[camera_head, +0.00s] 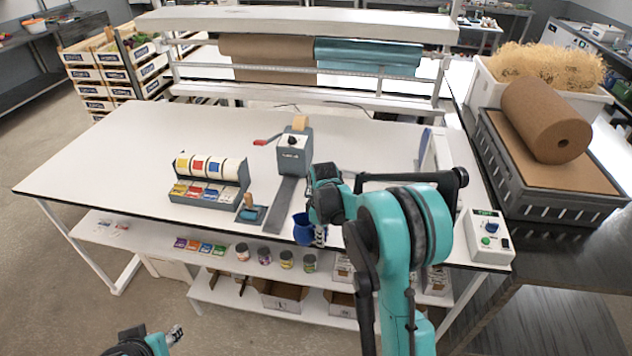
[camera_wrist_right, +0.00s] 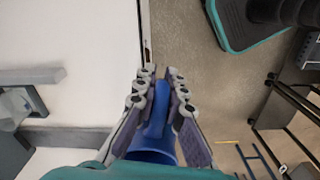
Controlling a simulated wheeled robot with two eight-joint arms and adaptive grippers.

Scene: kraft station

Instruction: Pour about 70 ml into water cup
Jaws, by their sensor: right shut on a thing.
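My right gripper (camera_head: 319,232) is shut on a blue vessel (camera_head: 302,230), which hangs near the front edge of the white table (camera_head: 110,165). In the right wrist view the fingers (camera_wrist_right: 155,88) close on a narrow blue part, likely a handle, and the wider blue body (camera_wrist_right: 153,148) shows below. The vessel's contents are hidden. I cannot make out a separate water cup in either view; my right arm covers part of the table. My left gripper (camera_head: 176,333) is low at the bottom left, away from the table, too small to read its jaws.
A control box (camera_head: 489,238) sits at the right corner. Small jars (camera_head: 264,254) stand on the lower shelf. The table's left part is clear.

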